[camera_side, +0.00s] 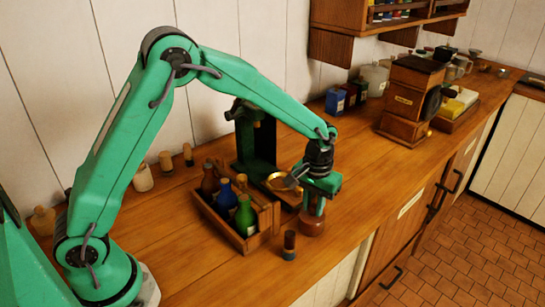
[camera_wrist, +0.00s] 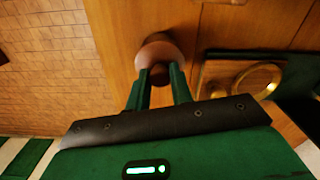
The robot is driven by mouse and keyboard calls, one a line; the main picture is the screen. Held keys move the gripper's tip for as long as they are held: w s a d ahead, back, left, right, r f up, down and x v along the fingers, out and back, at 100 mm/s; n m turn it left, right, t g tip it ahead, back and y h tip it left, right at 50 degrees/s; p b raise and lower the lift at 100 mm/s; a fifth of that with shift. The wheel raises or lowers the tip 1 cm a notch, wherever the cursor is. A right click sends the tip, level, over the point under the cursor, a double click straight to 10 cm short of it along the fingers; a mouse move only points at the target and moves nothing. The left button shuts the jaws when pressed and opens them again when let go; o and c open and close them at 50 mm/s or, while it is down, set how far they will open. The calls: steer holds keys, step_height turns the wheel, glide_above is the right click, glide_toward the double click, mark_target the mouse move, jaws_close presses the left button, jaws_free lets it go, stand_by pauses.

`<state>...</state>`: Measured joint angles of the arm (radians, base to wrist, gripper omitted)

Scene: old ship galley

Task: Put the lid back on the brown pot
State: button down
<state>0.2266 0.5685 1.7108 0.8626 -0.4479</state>
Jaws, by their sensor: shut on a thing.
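The brown pot (camera_side: 312,227) stands on the wooden counter near its front edge, right of the bottle crate. My gripper (camera_side: 314,207) points straight down directly over it. In the wrist view my gripper (camera_wrist: 158,77) is shut on a small dark part, which I take to be the knob of the lid (camera_wrist: 157,48). The lid looks round and reddish brown there, beyond the fingertips. In the side view the fingers hide much of the lid, and I cannot tell whether it touches the pot's rim.
A wooden crate (camera_side: 226,233) with several bottles and a small dark jar (camera_side: 289,246) stand close on the left. A brass pan (camera_side: 281,181) and a dark green stand (camera_side: 257,146) are behind. The counter to the right is clear up to a wooden grinder (camera_side: 404,100).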

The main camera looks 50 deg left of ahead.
stand_by(0.3)
steer(key=c, duration=0.7)
jaws_free()
steer(key=shift+r, duration=0.1)
steer(key=shift+r, duration=3.4)
jaws_close()
steer(key=shift+f, duration=2.45)
steer(key=shift+r, duration=0.1)
